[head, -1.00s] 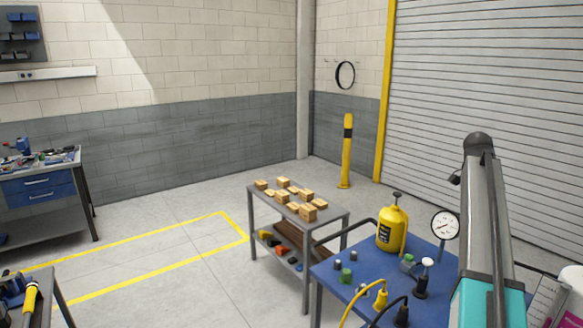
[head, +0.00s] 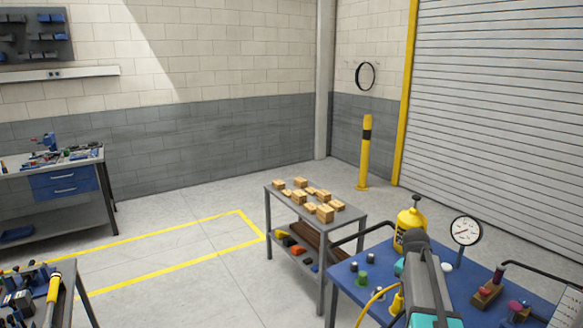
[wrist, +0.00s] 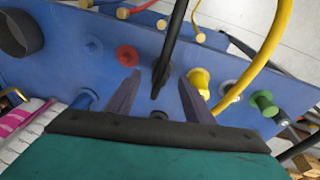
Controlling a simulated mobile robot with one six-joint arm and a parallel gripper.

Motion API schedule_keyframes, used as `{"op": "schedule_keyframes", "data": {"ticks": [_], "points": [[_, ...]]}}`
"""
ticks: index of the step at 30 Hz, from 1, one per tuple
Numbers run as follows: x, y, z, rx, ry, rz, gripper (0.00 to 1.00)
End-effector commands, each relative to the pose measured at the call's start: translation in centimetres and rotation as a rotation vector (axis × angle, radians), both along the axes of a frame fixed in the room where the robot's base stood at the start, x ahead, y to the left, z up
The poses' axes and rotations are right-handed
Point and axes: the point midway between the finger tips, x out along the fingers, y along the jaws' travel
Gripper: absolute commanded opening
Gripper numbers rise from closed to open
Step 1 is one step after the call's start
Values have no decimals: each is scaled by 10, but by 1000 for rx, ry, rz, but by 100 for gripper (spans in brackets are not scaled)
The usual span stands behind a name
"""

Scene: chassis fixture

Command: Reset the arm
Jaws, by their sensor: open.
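My arm (head: 430,285) reaches over the blue table (head: 345,280) at the lower right of the head view; its gripper end is hidden there. In the wrist view my gripper (wrist: 158,98) is open, its two dark fingers apart over the blue surface. A dark rod or cable (wrist: 174,45) runs down to between the fingertips; I cannot tell whether it touches them. A red round part (wrist: 127,55) lies left of the fingers. A yellow connector (wrist: 200,80) is close to the right finger, and a green knob (wrist: 264,103) is farther right.
A yellow bottle (head: 411,220) and a round gauge (head: 466,230) stand on the blue table near my arm. A grey cart (head: 345,215) with several wooden blocks is beyond it. A yellow post (head: 365,155) stands by the shutter. The marked floor at left is clear.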

Motion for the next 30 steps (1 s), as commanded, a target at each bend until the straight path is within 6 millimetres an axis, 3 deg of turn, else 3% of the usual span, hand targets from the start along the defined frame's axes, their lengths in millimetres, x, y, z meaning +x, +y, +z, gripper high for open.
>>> {"op": "schedule_keyframes", "data": {"ticks": [1, 6, 15, 21, 30], "points": [[-11, 20, -18, 13, 12, 58, 48], [-32, 73, -66, 55, 36, 250, 48], [-84, 159, -138, 125, 67, 572, 48], [-116, 198, -168, 159, 78, 734, 48], [-156, 236, -196, 193, 88, 899, 48]]}}
